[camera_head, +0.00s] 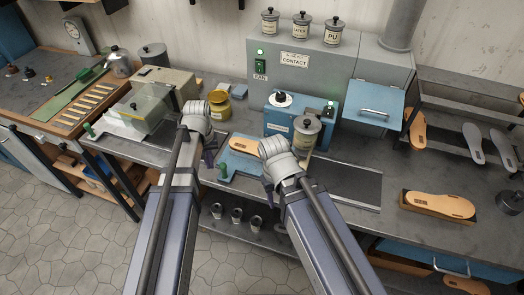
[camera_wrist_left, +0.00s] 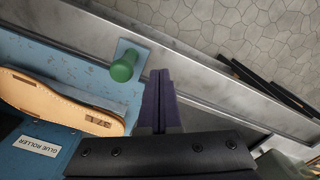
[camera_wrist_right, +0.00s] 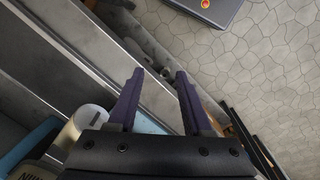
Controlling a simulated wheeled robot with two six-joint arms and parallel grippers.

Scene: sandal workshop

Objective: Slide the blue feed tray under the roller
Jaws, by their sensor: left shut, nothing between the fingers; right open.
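The blue feed tray (camera_head: 240,168) lies on the bench in front of the blue glue roller machine (camera_head: 278,127), with a tan sole (camera_head: 243,145) on it. Its green knob (camera_head: 223,167) stands at the front left corner. My left gripper (camera_head: 209,159) is shut and empty. In the left wrist view its fingertips (camera_wrist_left: 158,76) are just beside the green knob (camera_wrist_left: 122,70); I cannot tell whether they touch. My right gripper (camera_wrist_right: 160,76) is open and empty, above the bench's front edge right of the tray. My right arm hides part of the tray and the roller area.
A grey can (camera_head: 306,130) stands at the machine's front right. A dark flat strip (camera_head: 345,183) lies to the right on the bench. A yellow pot (camera_head: 217,104) and a clear-covered box (camera_head: 143,107) stand to the left. A sole on a block (camera_head: 437,206) lies far right.

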